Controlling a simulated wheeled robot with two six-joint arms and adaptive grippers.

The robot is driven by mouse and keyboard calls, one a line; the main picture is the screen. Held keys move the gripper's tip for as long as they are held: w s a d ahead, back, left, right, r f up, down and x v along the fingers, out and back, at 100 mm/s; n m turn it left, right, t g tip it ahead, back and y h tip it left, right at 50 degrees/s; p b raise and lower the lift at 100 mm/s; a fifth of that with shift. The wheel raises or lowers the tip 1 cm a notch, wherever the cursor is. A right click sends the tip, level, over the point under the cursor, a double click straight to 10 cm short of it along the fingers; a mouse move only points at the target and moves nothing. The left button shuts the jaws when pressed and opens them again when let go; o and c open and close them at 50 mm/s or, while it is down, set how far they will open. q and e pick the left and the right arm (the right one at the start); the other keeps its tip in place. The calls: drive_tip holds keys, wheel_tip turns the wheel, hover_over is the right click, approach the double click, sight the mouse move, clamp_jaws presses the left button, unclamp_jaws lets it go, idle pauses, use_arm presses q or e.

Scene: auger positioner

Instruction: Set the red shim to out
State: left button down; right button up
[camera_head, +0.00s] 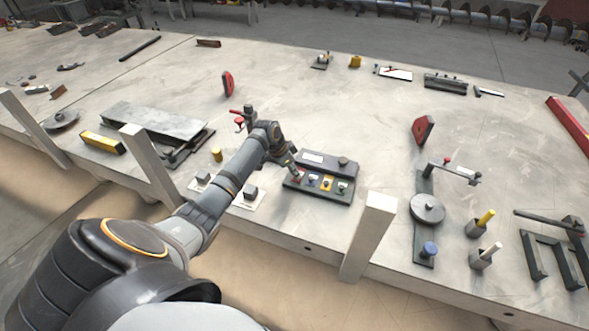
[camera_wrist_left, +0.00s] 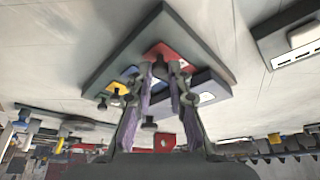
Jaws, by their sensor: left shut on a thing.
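A dark box (camera_head: 318,191) near the table's front edge bears a row of coloured pieces. The red shim (camera_head: 298,178) is at the row's left end, partly hidden by my left gripper (camera_head: 294,171). In the left wrist view the red shim (camera_wrist_left: 162,51) shows just beyond the fingertips of my left gripper (camera_wrist_left: 167,70). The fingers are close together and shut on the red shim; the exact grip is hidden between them. How far the shim sits in or out is hard to tell.
A blue piece (camera_head: 312,180), a yellow piece (camera_head: 327,184) and a green piece (camera_head: 342,187) stand close to the right of the red one. A pale square post (camera_head: 369,236) rises at the front edge. Bare tabletop lies behind the box.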

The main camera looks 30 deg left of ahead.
use_arm(q)
drive_tip(key=c, duration=1.3)
unclamp_jaws()
drive_tip(key=shift+s+d, duration=0.1)
drive_tip(key=shift+s, duration=0.1)
drive_tip(key=shift+r, duration=0.25)
drive_tip(key=v, duration=1.1)
drive_tip(key=shift+s+r, duration=0.1)
drive_tip(key=shift+r, duration=0.1)
